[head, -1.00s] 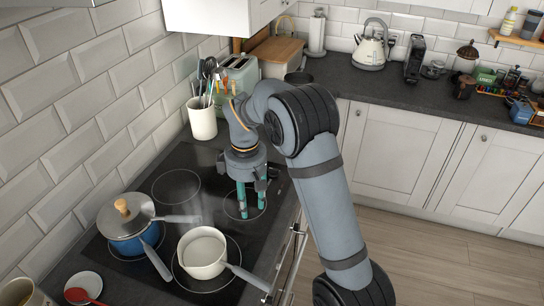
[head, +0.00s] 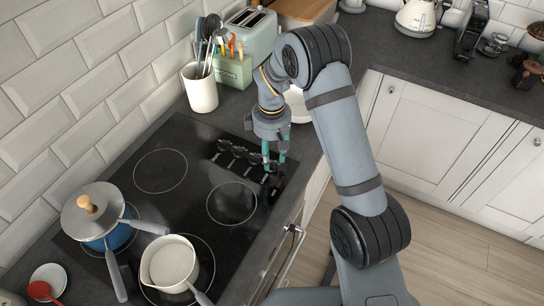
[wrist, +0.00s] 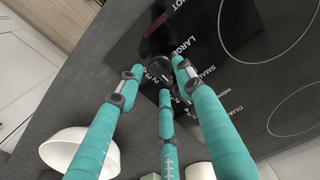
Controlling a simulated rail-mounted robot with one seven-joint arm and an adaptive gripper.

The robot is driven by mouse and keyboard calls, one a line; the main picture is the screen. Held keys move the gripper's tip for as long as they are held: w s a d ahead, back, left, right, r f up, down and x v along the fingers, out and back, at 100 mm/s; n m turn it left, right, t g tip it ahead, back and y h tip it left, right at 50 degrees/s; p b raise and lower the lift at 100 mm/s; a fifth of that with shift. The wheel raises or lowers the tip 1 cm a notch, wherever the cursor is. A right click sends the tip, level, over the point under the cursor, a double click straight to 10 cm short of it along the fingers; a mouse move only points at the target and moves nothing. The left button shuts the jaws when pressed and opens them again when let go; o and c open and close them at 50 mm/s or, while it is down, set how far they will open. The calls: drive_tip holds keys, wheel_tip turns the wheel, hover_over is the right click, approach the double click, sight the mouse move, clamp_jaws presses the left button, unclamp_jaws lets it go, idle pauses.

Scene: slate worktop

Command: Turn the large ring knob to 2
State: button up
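The control strip of the black hob carries a row of dark knobs (head: 238,153), with printed labels including LARGE and SMALL in the wrist view. A dark round knob (wrist: 158,67) sits beside the LARGE label, partly hidden by my fingers. My gripper (head: 275,161) has teal fingers and points down at the right end of the row. In the wrist view my gripper (wrist: 157,76) has its fingertips spread apart around this knob. I cannot tell whether they touch it. The knob's pointer setting is not readable.
A blue pot with a lid (head: 97,213) and a white saucepan (head: 170,262) stand on the hob (head: 195,200), handles sticking out. A utensil crock (head: 200,90) and a green toaster (head: 248,40) stand behind. A white bowl (wrist: 75,150) shows near my fingers. The hob's middle is clear.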

drive_tip(key=shift+w+d+f, duration=0.1)
drive_tip(key=shift+w+f, duration=0.05)
drive_tip(key=shift+f, duration=0.7)
drive_tip(key=shift+c, duration=1.4)
clamp_jaws()
